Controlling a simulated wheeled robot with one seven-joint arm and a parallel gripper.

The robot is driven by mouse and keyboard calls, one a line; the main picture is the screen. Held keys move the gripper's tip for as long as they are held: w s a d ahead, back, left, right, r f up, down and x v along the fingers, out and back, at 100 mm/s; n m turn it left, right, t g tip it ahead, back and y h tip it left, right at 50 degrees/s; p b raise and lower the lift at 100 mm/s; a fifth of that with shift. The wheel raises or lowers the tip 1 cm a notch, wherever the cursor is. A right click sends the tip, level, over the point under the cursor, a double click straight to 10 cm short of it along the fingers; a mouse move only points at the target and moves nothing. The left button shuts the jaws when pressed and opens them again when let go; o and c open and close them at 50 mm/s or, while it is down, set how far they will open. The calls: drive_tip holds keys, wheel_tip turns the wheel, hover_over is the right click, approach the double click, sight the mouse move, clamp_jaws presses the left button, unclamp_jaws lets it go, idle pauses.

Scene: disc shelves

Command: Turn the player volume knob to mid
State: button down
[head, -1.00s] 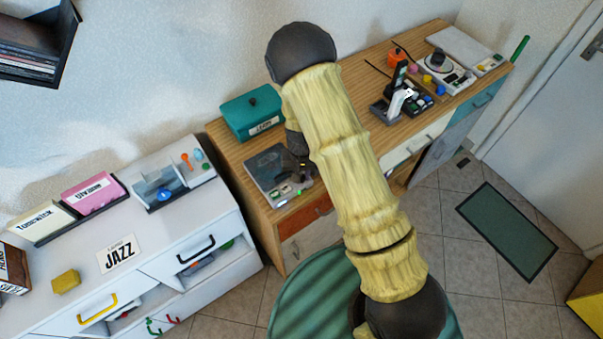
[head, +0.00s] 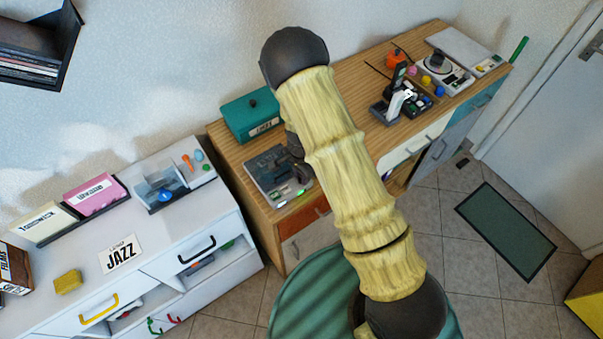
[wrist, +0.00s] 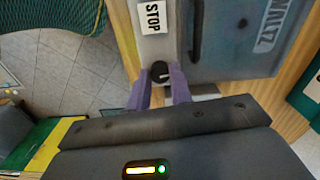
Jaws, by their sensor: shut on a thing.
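The player (head: 262,168) is a flat grey unit with a dark lid near the left end of the wooden cabinet. In the wrist view its lid (wrist: 238,45) carries a label reading WALTZ, beside a pale strip with a STOP label. The volume knob (wrist: 160,70) is small, round and black with a light pointer mark; its exact setting is too small to read. My gripper (wrist: 160,84) has its purple fingers on both sides of the knob, shut on it. In the head view my arm hides the knob and most of the gripper.
A teal box (head: 250,116) stands behind the player. Several small devices and coloured knobs (head: 428,82) are at the cabinet's right end. A white drawer unit (head: 225,225) with sleeves, a JAZZ card and a yellow block (head: 68,281) stands at left.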

drive_tip(key=shift+m, duration=0.6)
drive_tip(key=c, duration=1.3)
unclamp_jaws()
drive_tip(key=shift+o, duration=0.2)
